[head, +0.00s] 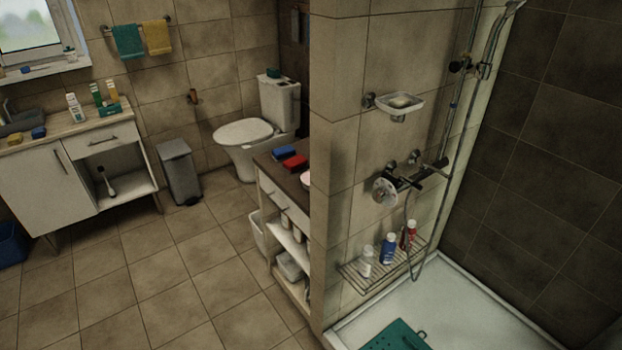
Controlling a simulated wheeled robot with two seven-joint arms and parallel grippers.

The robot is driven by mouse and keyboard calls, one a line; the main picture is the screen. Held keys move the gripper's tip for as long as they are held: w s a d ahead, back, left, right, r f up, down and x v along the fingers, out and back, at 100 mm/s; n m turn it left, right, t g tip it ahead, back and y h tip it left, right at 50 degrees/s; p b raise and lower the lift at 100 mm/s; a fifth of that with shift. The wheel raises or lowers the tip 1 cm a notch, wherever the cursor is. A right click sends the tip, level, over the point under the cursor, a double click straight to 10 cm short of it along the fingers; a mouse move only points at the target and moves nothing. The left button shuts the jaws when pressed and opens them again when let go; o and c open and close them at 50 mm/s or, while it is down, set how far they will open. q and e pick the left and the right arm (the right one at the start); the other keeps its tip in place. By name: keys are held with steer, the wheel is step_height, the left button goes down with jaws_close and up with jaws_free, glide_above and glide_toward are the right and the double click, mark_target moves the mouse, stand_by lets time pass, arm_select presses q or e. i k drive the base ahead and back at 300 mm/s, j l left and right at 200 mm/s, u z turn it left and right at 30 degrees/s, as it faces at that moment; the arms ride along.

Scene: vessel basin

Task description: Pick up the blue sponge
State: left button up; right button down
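A blue block that looks like a sponge (284,152) lies on the dark brown top of the vanity (264,160) in the middle of the head view. A red block (294,163) lies close beside it, nearer to me. A smaller blue item (38,132) lies at the front of the left counter, beside a yellow one (15,139); it is too small to tell what it is. Neither of my grippers is in view.
A tiled partition wall (335,130) hides the vanity's right part. Beyond it is a shower with a wire shelf of bottles (385,268) and a white tray (460,310). A grey bin (180,172) and toilet (243,133) stand behind. The tiled floor (170,270) is clear.

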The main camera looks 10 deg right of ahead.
mark_target(288, 152)
steer(key=z, duration=0.3)
steer(key=i+j+z, duration=0.8)
steer(key=j, duration=0.25)
steer(key=i, duration=0.1)
